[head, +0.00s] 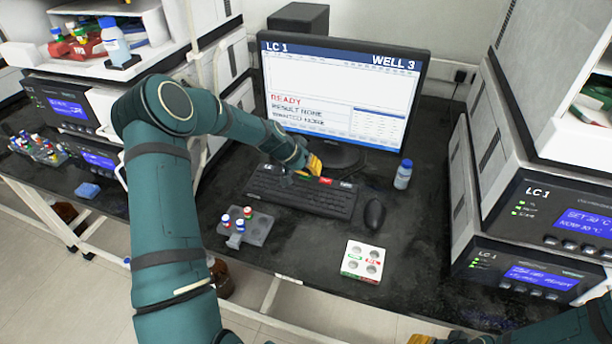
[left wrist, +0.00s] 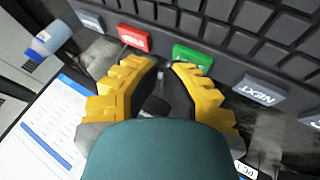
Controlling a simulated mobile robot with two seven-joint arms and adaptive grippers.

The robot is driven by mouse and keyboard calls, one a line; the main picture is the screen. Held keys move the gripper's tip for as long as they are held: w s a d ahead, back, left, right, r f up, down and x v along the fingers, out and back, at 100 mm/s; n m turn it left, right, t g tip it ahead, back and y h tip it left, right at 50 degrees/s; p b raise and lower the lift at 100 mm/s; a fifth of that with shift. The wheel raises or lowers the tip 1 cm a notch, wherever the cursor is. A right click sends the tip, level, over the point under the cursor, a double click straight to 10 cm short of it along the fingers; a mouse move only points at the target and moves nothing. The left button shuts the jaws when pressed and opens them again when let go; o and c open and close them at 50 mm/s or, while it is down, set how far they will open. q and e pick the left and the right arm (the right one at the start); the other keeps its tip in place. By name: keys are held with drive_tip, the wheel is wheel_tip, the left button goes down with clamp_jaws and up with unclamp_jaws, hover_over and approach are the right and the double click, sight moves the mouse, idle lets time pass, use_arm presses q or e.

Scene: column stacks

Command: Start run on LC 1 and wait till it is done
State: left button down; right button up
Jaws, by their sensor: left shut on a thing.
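The monitor (head: 340,85) reads LC 1, WELL 3, READY and RESULT NONE; its plot area is empty. The keyboard (head: 300,192) lies before it. In the left wrist view, a red key (left wrist: 133,37), a green key (left wrist: 192,58) and a grey NEXT key (left wrist: 262,90) line its edge. My left gripper (head: 312,166) is at the keyboard's far edge, its tips (left wrist: 165,66) close to the green key; contact cannot be told. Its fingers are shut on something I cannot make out. My right gripper (head: 420,339) barely shows at the bottom edge.
A mouse (head: 374,214) and a blue-capped bottle (head: 403,174) stand right of the keyboard. A grey vial rack (head: 258,228) and a white well block (head: 362,261) lie in front. Instrument stacks flank the bench; the right one (head: 560,215) is marked LC 1.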

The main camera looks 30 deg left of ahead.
sight(311, 176)
use_arm(q)
drive_tip(key=shift+f, duration=0.2)
drive_tip(key=shift+r, duration=0.1)
idle(0.4)
drive_tip(key=shift+r+p, duration=0.3)
drive_tip(key=shift+r, duration=0.45)
drive_tip(key=shift+r+p, duration=1.2)
drive_tip(key=shift+r, duration=1.3)
idle(4.0)
